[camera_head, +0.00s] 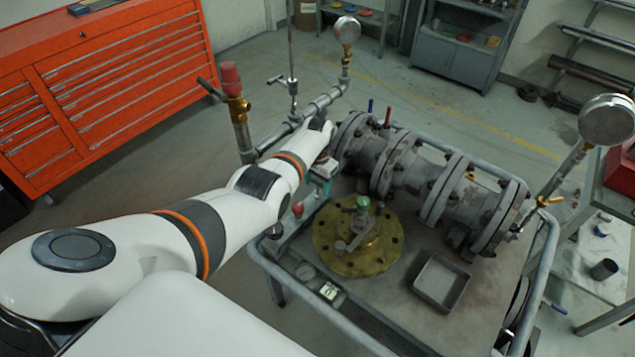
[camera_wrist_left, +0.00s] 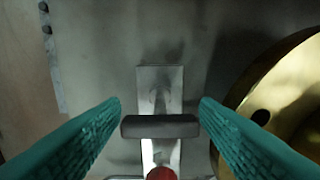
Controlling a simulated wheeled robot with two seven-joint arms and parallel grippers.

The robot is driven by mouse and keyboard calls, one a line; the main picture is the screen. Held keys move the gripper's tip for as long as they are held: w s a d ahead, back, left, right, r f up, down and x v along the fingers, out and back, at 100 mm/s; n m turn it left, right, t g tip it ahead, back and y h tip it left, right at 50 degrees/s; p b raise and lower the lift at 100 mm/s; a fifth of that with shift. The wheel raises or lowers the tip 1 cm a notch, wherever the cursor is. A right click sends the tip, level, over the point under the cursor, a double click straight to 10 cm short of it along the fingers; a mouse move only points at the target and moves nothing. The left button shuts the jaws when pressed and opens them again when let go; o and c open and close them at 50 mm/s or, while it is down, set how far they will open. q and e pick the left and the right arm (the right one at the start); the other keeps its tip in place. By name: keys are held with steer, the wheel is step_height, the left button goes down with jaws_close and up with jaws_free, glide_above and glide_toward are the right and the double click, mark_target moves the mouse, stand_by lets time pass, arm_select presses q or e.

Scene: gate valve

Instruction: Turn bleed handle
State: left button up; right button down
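In the left wrist view a short dark grey bar handle (camera_wrist_left: 160,126) lies crosswise over a pale metal strip (camera_wrist_left: 160,82), with a red tip (camera_wrist_left: 161,173) below it. My left gripper (camera_wrist_left: 160,112) is open, its teal fingers on either side of the bar, with small gaps visible; whether they touch it is hard to tell. In the head view my left gripper (camera_head: 321,184) points down at the cart's left side, near a red-tipped fitting (camera_head: 297,209). The wrist and forearm partly hide the piping there. My right gripper is not in view.
A brass flange (camera_head: 357,255) lies right of the gripper on the cart, with a metal tray (camera_head: 441,283) beyond it. Grey flanged valve piping (camera_head: 400,170) runs along the back. A red-capped post (camera_head: 236,110) stands behind my forearm. A gauge (camera_head: 607,120) stands at right.

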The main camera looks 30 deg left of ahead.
mark_target(317, 181)
arm_select(q)
steer(key=shift+o, duration=0.2)
steer(key=shift+r, duration=0.1)
steer(key=shift+r, duration=0.4)
step_height(317, 181, up, 5)
steer(key=shift+f+p, duration=0.2)
steer(key=shift+p, duration=0.85)
step_height(317, 181, up, 6)
steer(key=shift+r, duration=0.2)
